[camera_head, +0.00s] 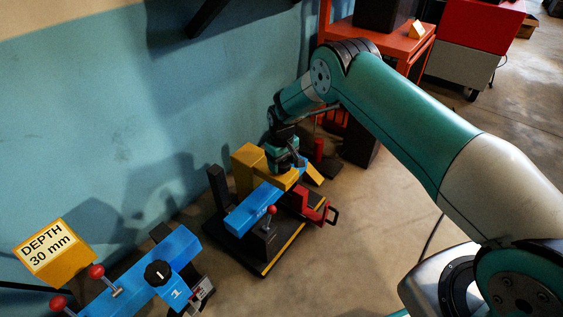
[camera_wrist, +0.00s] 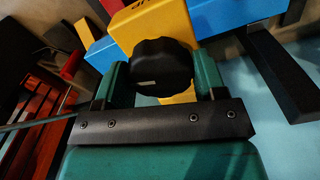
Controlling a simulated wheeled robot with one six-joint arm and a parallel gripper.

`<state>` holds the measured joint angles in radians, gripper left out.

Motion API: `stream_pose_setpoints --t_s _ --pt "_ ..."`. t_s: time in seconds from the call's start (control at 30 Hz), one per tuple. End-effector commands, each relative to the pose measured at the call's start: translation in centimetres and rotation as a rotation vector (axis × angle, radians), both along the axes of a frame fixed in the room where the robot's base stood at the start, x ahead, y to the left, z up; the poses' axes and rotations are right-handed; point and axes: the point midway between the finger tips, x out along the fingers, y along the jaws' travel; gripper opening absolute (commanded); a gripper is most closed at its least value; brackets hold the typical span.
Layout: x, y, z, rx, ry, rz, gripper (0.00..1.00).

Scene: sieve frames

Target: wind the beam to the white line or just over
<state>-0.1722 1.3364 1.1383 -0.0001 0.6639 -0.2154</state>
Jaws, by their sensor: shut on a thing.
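In the head view, a blue beam (camera_head: 246,212) lies across a dark stand with a yellow block (camera_head: 247,165) beside it. My gripper (camera_head: 289,166) is over the far end of this beam. In the wrist view, my gripper (camera_wrist: 162,78) has its two green fingers on either side of a black lobed knob (camera_wrist: 161,64) and is shut on it. Behind the knob are a yellow part (camera_wrist: 140,20) with dark lettering and the blue beam (camera_wrist: 225,17), which shows on both sides. I cannot make out a white line in either view.
A red-ball lever (camera_head: 271,210) and a red clamp handle (camera_head: 325,212) stand at the stand's near side. A second blue beam (camera_head: 135,276) with a black knob and a yellow "DEPTH 30 mm" sign (camera_head: 53,254) is at lower left. A blue wall (camera_head: 90,120) runs behind.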

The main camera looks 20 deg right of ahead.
Motion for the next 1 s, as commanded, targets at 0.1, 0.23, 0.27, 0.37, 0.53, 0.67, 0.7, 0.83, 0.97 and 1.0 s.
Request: stream_pose_setpoints --t_s 0.1,0.23,0.27,0.37,0.53,0.67,0.7,0.83,0.97,1.0 --pt "-0.39 -0.21 -0.15 -0.005 0.014 -0.115 0.41" --pt "-0.40 -0.19 -0.16 -0.006 0.014 -0.238 0.41" --pt "-0.40 -0.18 -0.16 -0.006 0.014 -0.266 0.41" --pt "-0.41 -0.17 -0.18 -0.007 0.013 -0.361 0.41" --pt "-0.41 -0.13 -0.19 -0.007 0.013 -0.523 0.41" --pt "-0.41 -0.09 -0.20 -0.008 0.013 -0.646 0.41" --pt "-0.41 -0.09 -0.21 -0.008 0.013 -0.684 0.41" --pt "-0.40 -0.07 -0.21 -0.009 0.012 -0.807 0.41" --pt "-0.40 -0.05 -0.22 -0.009 0.012 -0.931 0.41" --pt "-0.40 -0.05 -0.22 -0.009 0.012 -0.968 0.41"
